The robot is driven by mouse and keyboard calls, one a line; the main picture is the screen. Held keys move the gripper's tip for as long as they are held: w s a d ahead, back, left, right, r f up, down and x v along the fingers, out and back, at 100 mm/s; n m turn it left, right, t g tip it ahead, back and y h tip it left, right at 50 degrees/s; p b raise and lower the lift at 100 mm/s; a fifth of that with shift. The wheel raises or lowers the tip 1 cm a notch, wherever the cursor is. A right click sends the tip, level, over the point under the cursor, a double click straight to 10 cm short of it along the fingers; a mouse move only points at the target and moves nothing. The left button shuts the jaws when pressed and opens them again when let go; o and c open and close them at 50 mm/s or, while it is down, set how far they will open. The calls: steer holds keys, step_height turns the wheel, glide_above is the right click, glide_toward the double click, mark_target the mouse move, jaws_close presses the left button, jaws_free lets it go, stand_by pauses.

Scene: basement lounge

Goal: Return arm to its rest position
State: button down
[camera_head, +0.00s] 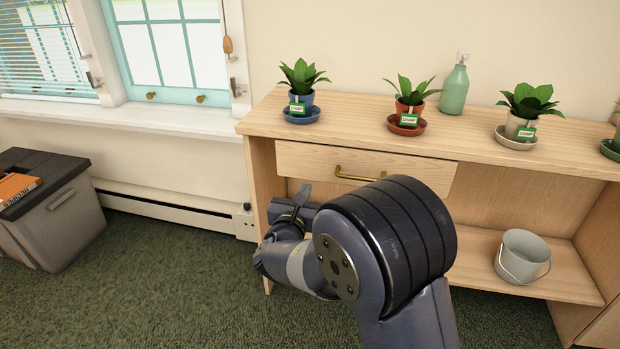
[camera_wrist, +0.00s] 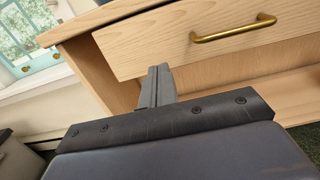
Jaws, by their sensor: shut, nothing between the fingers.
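My arm reaches up from the bottom of the head view and bends left in front of the wooden cabinet (camera_head: 460,147). My gripper (camera_head: 302,192) is near the cabinet's left end, just below and left of the drawer (camera_head: 300,160). In the wrist view my gripper's fingers (camera_wrist: 158,75) are together with nothing between them. The drawer also shows in the wrist view (camera_wrist: 150,45), with its brass handle (camera_wrist: 235,28) to the right of the fingers. The fingers look apart from the handle. My arm hides part of the cabinet's lower space.
Potted plants on saucers, such as the blue one (camera_head: 301,114), and a green bottle (camera_head: 454,90) stand on the cabinet top. A grey bucket (camera_head: 522,256) is on the lower shelf. A grey storage box (camera_head: 60,215) stands at left. Green carpet (camera_head: 170,290) between is clear.

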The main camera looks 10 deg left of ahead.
steer(key=s, duration=0.3)
steer(key=shift+s, duration=0.35)
